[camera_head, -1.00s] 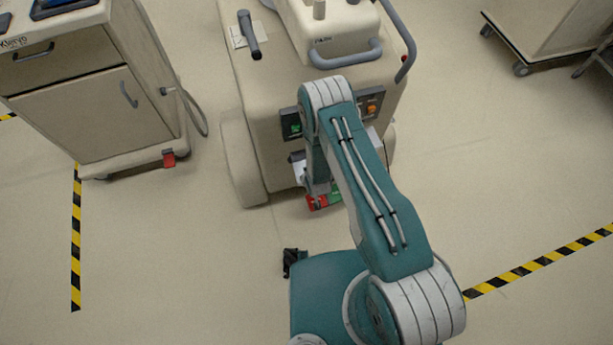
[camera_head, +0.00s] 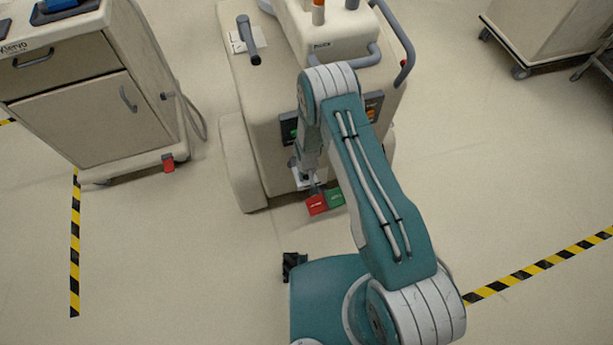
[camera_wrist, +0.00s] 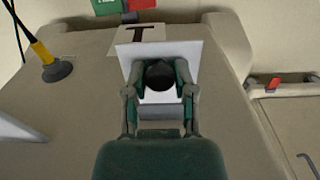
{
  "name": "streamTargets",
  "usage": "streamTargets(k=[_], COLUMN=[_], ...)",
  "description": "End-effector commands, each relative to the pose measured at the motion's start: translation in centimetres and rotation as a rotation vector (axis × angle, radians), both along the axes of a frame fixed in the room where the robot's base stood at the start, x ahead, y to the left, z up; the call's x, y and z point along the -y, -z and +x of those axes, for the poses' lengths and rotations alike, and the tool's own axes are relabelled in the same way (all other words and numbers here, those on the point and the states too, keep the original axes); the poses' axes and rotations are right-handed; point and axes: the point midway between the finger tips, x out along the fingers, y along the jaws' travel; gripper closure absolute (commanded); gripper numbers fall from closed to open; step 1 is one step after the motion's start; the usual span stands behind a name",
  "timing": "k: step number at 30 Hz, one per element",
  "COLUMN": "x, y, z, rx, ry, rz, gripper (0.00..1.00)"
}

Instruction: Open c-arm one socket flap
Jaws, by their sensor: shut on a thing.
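The c-arm cart (camera_head: 262,110) is a beige wheeled unit in front of me in the head view. In the wrist view a white plate (camera_wrist: 190,62) is on its panel, below a label with a "T" (camera_wrist: 140,40). A dark round piece (camera_wrist: 159,76), apparently the socket flap, is at this plate. My gripper (camera_wrist: 160,88) is shut on it, one finger on each side. How far the flap is open cannot be told. In the head view my arm hides most of the gripper and flap; part of the white plate (camera_head: 303,179) shows.
Red (camera_head: 317,205) and green (camera_head: 335,197) tags or pedals are low on the cart. Another cart (camera_head: 80,105) stands left; one (camera_head: 545,35) is at the upper right. Open floor lies between.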

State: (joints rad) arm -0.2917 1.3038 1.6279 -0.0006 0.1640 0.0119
Motion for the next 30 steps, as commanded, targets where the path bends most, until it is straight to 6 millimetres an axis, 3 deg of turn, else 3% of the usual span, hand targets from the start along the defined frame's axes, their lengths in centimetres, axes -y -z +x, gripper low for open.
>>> streamTargets(k=[1,12,13,15,26,30], x=[-0.3,-0.3,-0.3,-0.3,-0.1,-0.1], y=[-0.4,-0.5,-0.5,-0.4,-0.3,-1.3], z=[0.9,0.9,0.9,0.8,0.4,0.4], rx=[0.018,0.018,0.018,0.016,0.006,0.007], ry=[-0.001,0.000,0.000,0.000,0.000,0.000], rz=[0.005,0.005,0.005,0.005,0.002,0.002], gripper=[1.00,1.00,0.57,0.32,0.32,0.32])
